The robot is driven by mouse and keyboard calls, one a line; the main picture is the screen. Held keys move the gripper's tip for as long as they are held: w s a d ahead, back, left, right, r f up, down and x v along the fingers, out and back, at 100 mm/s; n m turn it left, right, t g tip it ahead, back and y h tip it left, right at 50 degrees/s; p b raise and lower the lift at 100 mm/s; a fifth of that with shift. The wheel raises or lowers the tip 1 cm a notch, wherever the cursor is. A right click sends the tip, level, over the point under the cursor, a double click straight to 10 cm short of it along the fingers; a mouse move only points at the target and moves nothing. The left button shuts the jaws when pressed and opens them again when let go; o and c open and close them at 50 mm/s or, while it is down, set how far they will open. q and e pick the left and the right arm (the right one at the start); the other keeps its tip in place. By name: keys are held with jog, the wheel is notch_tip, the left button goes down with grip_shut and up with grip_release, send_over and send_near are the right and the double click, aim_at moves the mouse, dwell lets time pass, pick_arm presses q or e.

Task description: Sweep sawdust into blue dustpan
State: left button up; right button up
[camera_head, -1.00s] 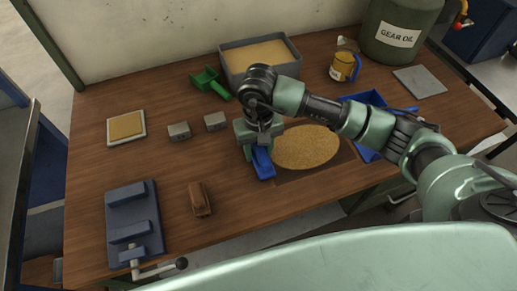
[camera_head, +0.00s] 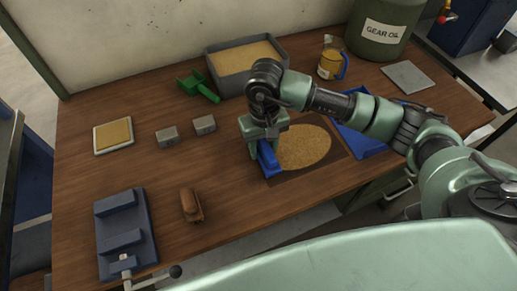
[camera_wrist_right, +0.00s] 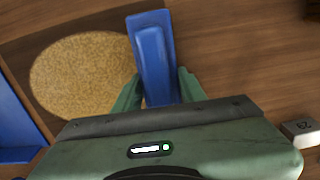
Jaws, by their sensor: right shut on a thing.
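The sawdust (camera_head: 305,147) lies as a flat tan oval on a dark mat (camera_head: 338,159) on the wooden table; it also shows in the right wrist view (camera_wrist_right: 80,75). My right gripper (camera_head: 264,143) is shut on a blue brush-like tool (camera_wrist_right: 153,60), which stands at the left edge of the sawdust in the head view. The tool's bristles are hidden. The blue dustpan (camera_head: 357,140) lies to the right of the sawdust, partly covered by my right arm. Its edge shows at the left of the right wrist view (camera_wrist_right: 14,120). My left gripper is not in view.
A grey bin of sawdust-like material (camera_head: 210,62), green scoop (camera_head: 196,86), jug (camera_head: 328,62) and gear oil drum (camera_head: 375,38) stand at the back. A blue vise (camera_head: 124,236), brown brush (camera_head: 190,205), two grey blocks (camera_head: 167,137) and a tray (camera_head: 96,140) are on the left.

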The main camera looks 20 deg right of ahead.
aim_at(328, 135)
jog(key=shift+d+f+b, duration=0.15)
jog(key=shift+d+b, duration=0.55)
jog(key=shift+d, duration=1.1)
jog(key=shift+d+b, duration=0.65)
jog(key=shift+d, duration=1.1)
jog(key=shift+d+b, duration=0.9)
jog(key=shift+d, duration=1)
jog(key=shift+d+b, duration=0.85)
jog(key=shift+d, duration=1.35)
jog(key=shift+d+b, duration=0.55)
jog(key=shift+d, duration=0.6)
jog(key=shift+s+d+b, duration=0.1)
jog(key=shift+d+b, duration=0.3)
jog(key=shift+d, duration=1.1)
